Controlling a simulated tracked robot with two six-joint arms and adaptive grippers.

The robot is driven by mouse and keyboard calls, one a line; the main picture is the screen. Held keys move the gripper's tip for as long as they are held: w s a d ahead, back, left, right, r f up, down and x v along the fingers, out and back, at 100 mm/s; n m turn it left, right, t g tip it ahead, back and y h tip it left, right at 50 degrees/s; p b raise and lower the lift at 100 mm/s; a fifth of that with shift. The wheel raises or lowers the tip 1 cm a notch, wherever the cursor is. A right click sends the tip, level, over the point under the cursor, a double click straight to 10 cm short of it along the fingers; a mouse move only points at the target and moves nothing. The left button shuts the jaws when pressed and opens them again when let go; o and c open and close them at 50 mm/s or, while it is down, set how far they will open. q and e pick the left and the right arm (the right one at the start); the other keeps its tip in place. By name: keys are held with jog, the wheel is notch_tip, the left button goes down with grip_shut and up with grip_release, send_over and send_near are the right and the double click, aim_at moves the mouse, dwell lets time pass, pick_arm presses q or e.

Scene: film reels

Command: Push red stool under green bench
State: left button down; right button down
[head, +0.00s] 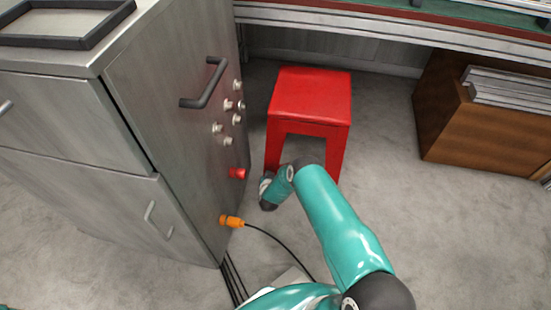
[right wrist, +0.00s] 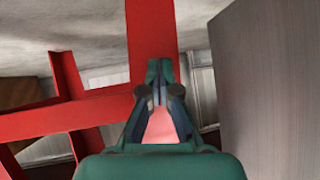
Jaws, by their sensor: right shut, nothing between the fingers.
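The red stool (head: 310,95) stands upright on the floor in the head view, just right of the grey cabinet. The green bench (head: 470,9) runs across the top of that view, behind the stool. I cannot tell whether the stool's far edge reaches beneath it. My right arm comes up from the bottom, its wrist low beside the stool's front left leg; its fingers are hidden there. In the right wrist view my right gripper (right wrist: 163,75) is shut and empty, with a red stool leg (right wrist: 150,30) right behind its fingertips. Contact is unclear. My left gripper is not in view.
The grey cabinet (head: 170,120) with a handle, knobs and an orange plug (head: 232,221) stands close on the left; a black cable runs from the plug. A brown wooden box (head: 480,135) holds metal bars at the right. Floor between stool and box is clear.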

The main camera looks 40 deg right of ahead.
aim_at(271, 167)
jog(key=shift+w+d+b, duration=0.75)
jog(key=shift+d+b, duration=0.25)
jog(key=shift+d, duration=0.1)
jog(key=shift+w+d+b, duration=0.75)
jog(key=shift+d+b, duration=0.2)
jog(key=shift+d, duration=0.15)
jog(key=s+a+r+p, duration=0.1)
jog(key=a+r+p, duration=0.1)
jog(key=shift+s+p, duration=0.2)
jog(key=shift+p, duration=0.1)
jog(key=shift+s+a+p, duration=0.45)
jog(key=shift+s+a, duration=0.05)
jog(key=shift+a, duration=0.25)
